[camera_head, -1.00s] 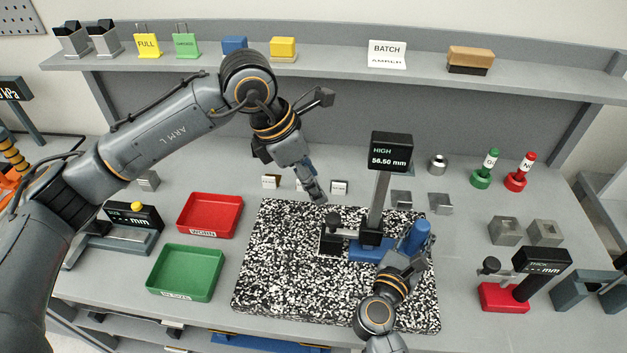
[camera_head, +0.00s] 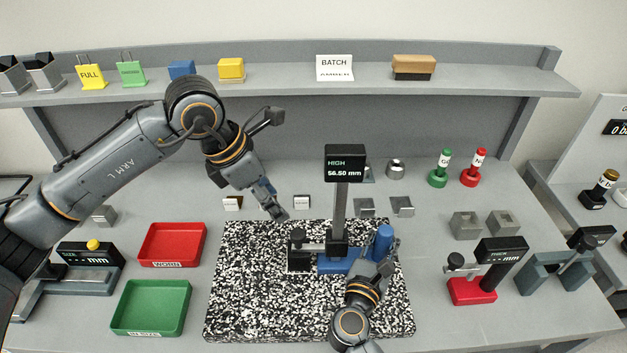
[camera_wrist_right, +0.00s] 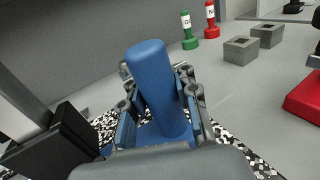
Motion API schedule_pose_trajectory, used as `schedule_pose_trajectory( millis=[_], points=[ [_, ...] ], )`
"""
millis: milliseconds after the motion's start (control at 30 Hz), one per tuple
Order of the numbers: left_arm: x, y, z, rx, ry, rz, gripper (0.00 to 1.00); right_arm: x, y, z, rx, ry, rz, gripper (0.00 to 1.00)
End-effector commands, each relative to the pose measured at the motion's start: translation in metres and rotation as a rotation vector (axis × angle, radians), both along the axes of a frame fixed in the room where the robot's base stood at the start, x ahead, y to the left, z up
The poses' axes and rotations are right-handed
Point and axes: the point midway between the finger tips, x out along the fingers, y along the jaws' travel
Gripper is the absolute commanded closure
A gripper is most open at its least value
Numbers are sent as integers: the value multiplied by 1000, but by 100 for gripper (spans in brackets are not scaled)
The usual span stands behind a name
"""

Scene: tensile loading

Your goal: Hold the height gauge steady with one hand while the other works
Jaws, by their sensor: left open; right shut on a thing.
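The height gauge stands upright on a black-and-white speckled mat (camera_head: 240,290). Its display (camera_head: 345,163) reads HIGH 56.50 mm, above a grey column and a blue base. A blue upright handle (camera_head: 384,241) rises at the base's right side. My right gripper (camera_head: 383,268) is shut around this handle; the right wrist view shows its fingers on both sides of the blue handle (camera_wrist_right: 155,85). My left gripper (camera_head: 280,215) is open and empty above the mat's back edge, left of the gauge column and apart from it. A small dark-and-white block (camera_head: 299,258) sits under the gauge's measuring arm.
A red tray (camera_head: 172,243) and a green tray (camera_head: 150,306) lie left of the mat. A red-based thickness gauge (camera_head: 473,290) and grey blocks (camera_head: 466,224) stand to the right. Small labelled blocks (camera_head: 233,203) are behind the mat. A shelf (camera_head: 280,85) spans the back.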

Motion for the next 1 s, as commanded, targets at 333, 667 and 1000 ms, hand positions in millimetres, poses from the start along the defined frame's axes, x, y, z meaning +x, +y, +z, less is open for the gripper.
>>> schedule_pose_trajectory(
  millis=[333,667,1000],
  points=[
    [0,0,0,0,0,0,47,-1,1,-2,3,3,1,100],
    [0,0,0,0,0,0,47,-1,1,-2,4,3,1,100],
    [0,0,0,0,0,0,47,0,1,-1,2,1,1,44]
  ],
)
